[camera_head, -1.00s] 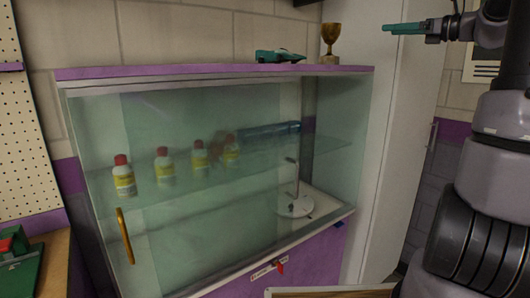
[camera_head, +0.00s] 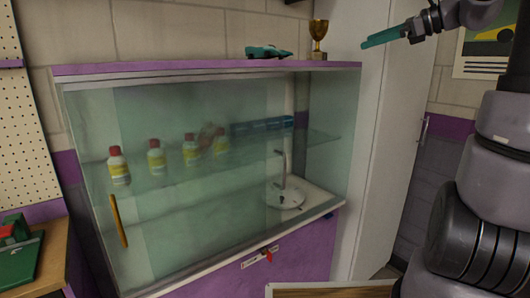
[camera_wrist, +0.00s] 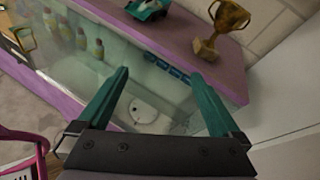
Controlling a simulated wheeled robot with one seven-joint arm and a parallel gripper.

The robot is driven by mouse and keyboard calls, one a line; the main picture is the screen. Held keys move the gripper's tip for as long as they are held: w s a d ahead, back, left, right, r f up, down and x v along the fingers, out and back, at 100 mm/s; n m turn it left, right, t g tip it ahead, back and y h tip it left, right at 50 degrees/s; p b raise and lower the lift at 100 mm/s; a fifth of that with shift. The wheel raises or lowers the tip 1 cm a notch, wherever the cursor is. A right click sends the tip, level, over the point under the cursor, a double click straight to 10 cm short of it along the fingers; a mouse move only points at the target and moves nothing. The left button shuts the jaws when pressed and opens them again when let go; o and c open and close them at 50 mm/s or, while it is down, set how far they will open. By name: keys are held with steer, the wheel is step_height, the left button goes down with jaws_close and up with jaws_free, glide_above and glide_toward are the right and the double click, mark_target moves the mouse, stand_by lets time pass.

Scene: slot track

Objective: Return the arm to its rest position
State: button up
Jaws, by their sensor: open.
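My gripper (camera_head: 385,37) is at the upper right of the head view, raised in front of the tall white cabinet. Its two teal fingers show spread apart in the wrist view (camera_wrist: 160,100), with nothing between them. The gripper is empty and clear of the purple-topped glass display case (camera_head: 200,68). My arm rises at the right side of the head view.
On the case top stand a gold trophy (camera_head: 318,36) and a teal slot car (camera_head: 268,52). Behind the glass are several red-capped bottles (camera_head: 157,158) and a white stand (camera_head: 285,196). A tall white cabinet (camera_head: 385,150) stands right of the case.

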steer(key=s+a+f+n+g+h, duration=0.3)
steer(key=s+a+f+n+h, duration=0.35)
steer(key=s, duration=0.55)
steer(key=s+d+f+n+t+h, duration=0.1)
steer(key=s+f+n+h, duration=0.2)
steer(key=s+f+n, duration=0.3)
steer(key=s+n, duration=0.3)
steer(key=n, duration=0.2)
steer(key=shift+s+d+f+t, duration=0.25)
steer(key=shift+f+t, duration=0.05)
